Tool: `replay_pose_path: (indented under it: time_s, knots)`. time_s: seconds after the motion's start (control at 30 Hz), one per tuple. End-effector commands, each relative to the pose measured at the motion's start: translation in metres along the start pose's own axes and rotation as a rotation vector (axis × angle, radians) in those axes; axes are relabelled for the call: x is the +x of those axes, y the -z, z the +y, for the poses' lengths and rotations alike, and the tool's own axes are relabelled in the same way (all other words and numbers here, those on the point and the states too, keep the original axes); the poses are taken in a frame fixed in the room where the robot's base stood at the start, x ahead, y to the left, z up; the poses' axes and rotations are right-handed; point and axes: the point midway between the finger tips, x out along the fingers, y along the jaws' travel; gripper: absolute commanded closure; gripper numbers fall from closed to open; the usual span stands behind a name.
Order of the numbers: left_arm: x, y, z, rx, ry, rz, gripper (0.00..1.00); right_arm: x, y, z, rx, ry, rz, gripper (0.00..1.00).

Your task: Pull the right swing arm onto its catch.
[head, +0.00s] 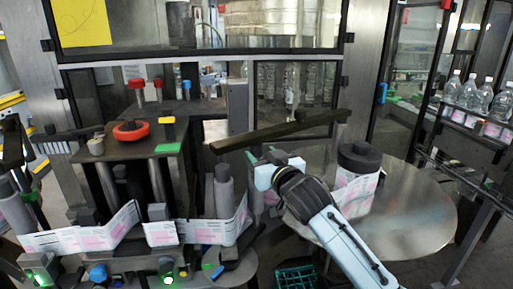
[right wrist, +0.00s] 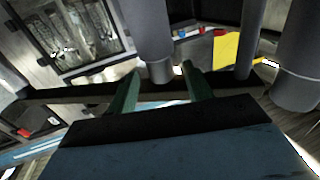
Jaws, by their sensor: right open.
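A long dark bar (head: 280,131), which looks like the right swing arm, slants across the middle of the head view above the label web. Its catch cannot be made out. My right gripper (head: 262,177) is just below the bar and to the right of a grey roller (head: 223,192). In the right wrist view its two green fingers (right wrist: 160,85) are apart, with nothing seen held between them. A dark bar (right wrist: 65,95) crosses behind the fingers there, and a grey post (right wrist: 150,38) stands beyond the gap. Whether the fingers touch the bar cannot be told. My left gripper is not seen.
A dark-topped label reel (head: 358,180) stands on a round metal table (head: 420,215) right of my gripper. The printed label web (head: 205,232) runs around rollers at front left. A red ring knob (head: 131,131) sits on the machine block. Bottles (head: 475,98) line a conveyor at right.

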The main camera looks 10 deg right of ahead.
Motion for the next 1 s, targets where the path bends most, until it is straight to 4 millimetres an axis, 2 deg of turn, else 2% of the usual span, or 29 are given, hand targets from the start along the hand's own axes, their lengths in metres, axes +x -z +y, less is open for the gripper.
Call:
replay_pose_path:
  time_s: [0.1,0.3,0.7,1.0]
  knots:
    - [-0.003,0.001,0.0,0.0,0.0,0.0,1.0,0.017,0.001,0.0,0.001,-0.001,0.0,0.5]
    - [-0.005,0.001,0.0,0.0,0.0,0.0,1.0,0.034,0.001,0.0,0.0,0.0,0.0,0.5]
    - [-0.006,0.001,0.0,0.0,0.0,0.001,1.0,0.038,0.0,0.0,0.0,0.0,-0.001,0.5]
    - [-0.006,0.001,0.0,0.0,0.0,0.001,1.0,0.038,0.0,0.0,0.0,0.0,-0.001,0.89]
